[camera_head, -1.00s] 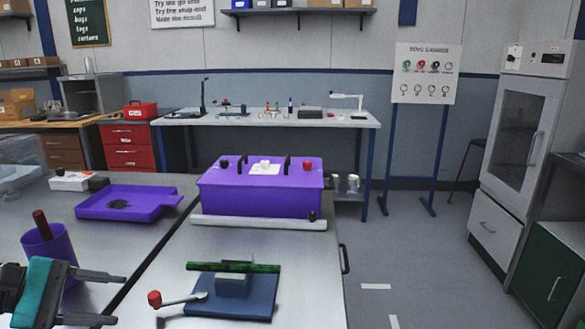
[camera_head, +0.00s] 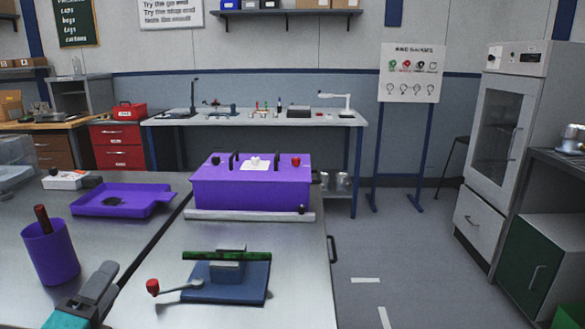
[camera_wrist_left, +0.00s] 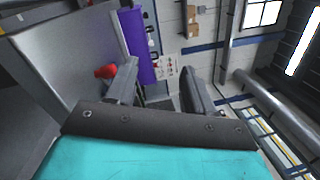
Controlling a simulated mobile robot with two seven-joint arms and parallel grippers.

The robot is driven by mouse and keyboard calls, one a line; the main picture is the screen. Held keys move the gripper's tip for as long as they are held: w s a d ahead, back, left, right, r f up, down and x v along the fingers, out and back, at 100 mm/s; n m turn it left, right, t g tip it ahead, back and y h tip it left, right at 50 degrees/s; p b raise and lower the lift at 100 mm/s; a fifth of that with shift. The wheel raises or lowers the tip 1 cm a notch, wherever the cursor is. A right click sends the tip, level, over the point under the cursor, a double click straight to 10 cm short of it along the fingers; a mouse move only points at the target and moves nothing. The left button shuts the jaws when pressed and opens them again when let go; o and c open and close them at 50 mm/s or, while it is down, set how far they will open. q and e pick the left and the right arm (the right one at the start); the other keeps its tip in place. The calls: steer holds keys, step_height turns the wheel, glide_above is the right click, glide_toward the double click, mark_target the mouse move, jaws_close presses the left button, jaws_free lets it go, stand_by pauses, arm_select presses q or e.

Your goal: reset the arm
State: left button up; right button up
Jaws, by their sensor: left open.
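My left gripper (camera_head: 100,285) is at the bottom left of the head view, above the steel bench near the purple cup. Its grey fingers and teal body also show in the left wrist view (camera_wrist_left: 160,92), where the fingers stand apart with nothing between them. The gripper touches no object that I can see. My right gripper is not in view.
A purple cup (camera_head: 50,252) with a red-brown rod stands left. A blue fixture (camera_head: 228,283) with a green bar and red-knobbed lever sits right. Behind are a purple tray (camera_head: 122,200) and a purple box (camera_head: 250,188). Bare bench lies between.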

arm_select(q)
steer(key=s+d+f+n+g+y, duration=0.1)
steer(key=s+f+n+g+y, duration=0.1)
steer(key=s+f+n+g, duration=0.35)
steer(key=s+f+n+g+y, duration=0.1)
steer(key=s+f+n+g, duration=0.2)
steer(key=f+n, duration=0.45)
steer(key=s+d+f+n+g+h, duration=0.2)
steer(key=s+d+f+n+g, duration=0.15)
steer(key=s, duration=0.35)
steer(key=s+d+f+n+g+h, duration=0.1)
steer(key=s+d+f+n+g, duration=0.1)
steer(key=s+d+n+g, duration=0.4)
steer(key=w+d+f+m+t+h+p, duration=0.1)
steer(key=w+f+m+t+p, duration=0.2)
steer(key=w+t, duration=0.3)
steer(key=f+t+p, duration=0.1)
steer(key=t, duration=0.2)
steer(key=shift+w+d+f+h+p, duration=0.3)
steer(key=shift+w+f+p, duration=0.05)
steer(key=shift+f, duration=0.05)
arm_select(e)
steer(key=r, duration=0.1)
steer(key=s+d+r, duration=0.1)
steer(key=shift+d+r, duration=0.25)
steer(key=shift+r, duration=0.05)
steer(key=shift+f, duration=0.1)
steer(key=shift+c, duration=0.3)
